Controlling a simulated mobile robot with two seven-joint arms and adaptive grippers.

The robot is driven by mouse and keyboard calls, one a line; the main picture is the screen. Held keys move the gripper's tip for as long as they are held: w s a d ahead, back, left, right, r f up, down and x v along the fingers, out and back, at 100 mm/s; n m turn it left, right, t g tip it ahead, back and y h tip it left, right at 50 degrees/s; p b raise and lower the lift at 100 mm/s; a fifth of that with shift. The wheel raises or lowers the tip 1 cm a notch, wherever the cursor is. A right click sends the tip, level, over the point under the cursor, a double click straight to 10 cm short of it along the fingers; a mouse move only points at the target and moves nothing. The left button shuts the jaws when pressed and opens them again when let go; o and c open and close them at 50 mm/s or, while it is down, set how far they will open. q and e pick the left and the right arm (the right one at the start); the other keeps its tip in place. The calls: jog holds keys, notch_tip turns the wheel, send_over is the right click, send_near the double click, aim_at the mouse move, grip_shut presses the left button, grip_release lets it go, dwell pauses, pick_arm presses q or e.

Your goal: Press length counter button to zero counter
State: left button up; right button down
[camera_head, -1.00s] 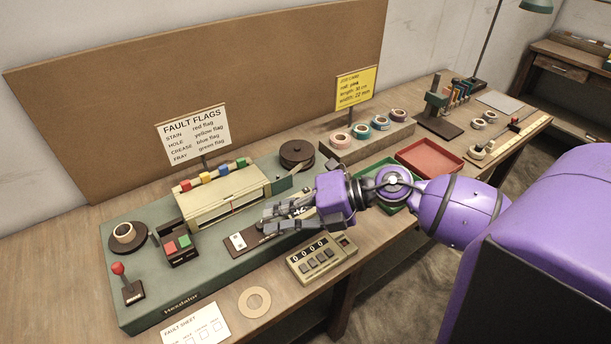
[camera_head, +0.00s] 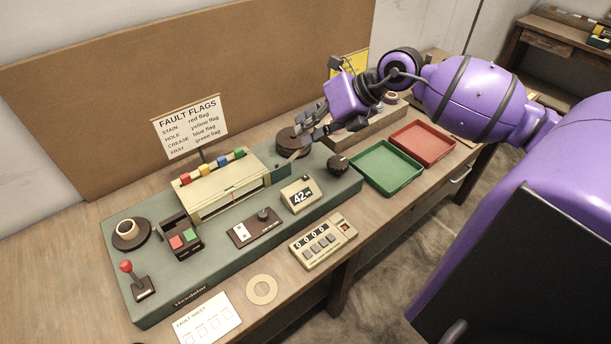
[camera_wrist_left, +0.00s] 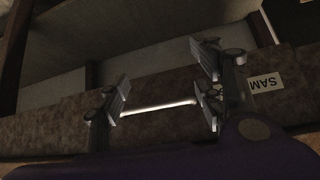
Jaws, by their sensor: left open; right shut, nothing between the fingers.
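A beige counter box (camera_head: 323,242) with a row of digit windows reading zeros, several grey buttons and a small red part stands at the bench's front edge. I cannot tell from labels which is the length counter. My right gripper (camera_head: 302,130) is shut and empty, raised by the dark reel at the back, apart from both. My left gripper (camera_wrist_left: 160,88) is open and empty in the left wrist view, which shows no counter; it is not in the head view.
Green (camera_head: 386,168) and red (camera_head: 423,142) trays lie to the right.

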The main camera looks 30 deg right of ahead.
jog(key=b, duration=0.3)
send_over(305, 178)
jog(key=w+d, duration=0.2)
notch_tip(305, 178, down, 8)
pick_arm(q)
jog(key=f, duration=0.1)
jog(key=a+f, duration=0.1)
jog(key=s+f, duration=0.1)
jog(key=shift+a+y, duration=0.15)
jog(key=shift+y, duration=0.15)
pick_arm(e)
jog(key=shift+a+f, duration=0.25)
jog(key=shift+f, duration=0.2)
pick_arm(q)
jog(key=shift+s+f, duration=0.1)
jog(key=shift+f, duration=0.1)
pick_arm(e)
jog(key=shift+f, duration=0.4)
